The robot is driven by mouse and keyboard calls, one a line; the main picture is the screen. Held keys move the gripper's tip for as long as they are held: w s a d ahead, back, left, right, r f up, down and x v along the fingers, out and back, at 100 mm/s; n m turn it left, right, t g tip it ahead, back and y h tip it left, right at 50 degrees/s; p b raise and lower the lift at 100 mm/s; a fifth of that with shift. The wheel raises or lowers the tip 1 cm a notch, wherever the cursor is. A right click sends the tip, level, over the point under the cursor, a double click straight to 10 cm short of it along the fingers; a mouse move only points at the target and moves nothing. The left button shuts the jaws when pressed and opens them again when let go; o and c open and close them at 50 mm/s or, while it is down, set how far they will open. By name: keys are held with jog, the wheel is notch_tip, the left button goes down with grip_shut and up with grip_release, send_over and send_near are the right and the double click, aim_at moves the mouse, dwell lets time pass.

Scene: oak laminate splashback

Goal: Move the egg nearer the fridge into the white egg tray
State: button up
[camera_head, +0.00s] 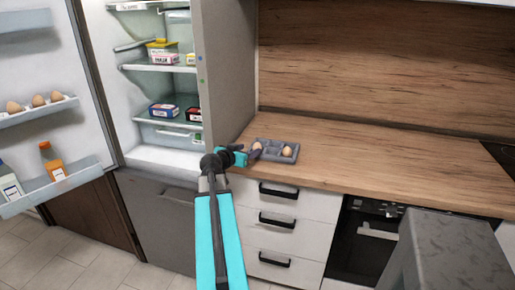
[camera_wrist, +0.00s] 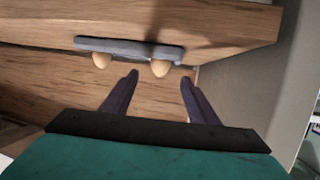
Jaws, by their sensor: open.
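The egg nearer the fridge (camera_head: 257,146) sits in a dark grey tray (camera_head: 276,155) on the counter; it also shows in the wrist view (camera_wrist: 160,68). A second egg (camera_head: 287,151) sits at the tray's other end, at left in the wrist view (camera_wrist: 101,61). My gripper (camera_head: 251,154) is open at the fridge-side end of the tray. In the wrist view its fingertips (camera_wrist: 158,79) point at the nearer egg, which shows in line with the gap; I cannot tell whether they touch it. A whitish rack (camera_head: 72,98) on the fridge door holds three eggs.
The fridge (camera_head: 160,152) stands open, with packaged food on its shelves. Its door (camera_head: 75,140) is swung out at left, with bottles on a lower rack (camera_head: 85,174). The fridge side wall (camera_head: 232,75) rises beside the tray. The wooden counter (camera_head: 390,165) is clear to the right.

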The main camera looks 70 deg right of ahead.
aim_at(256, 146)
jog(key=shift+s+d+f, duration=0.1)
jog(key=shift+d+f, duration=0.1)
jog(key=shift+d, duration=0.35)
jog(key=shift+p+x, duration=1.25)
jog(key=shift+x, duration=1.35)
jog(key=shift+f, duration=0.15)
jog(key=c, duration=1.2)
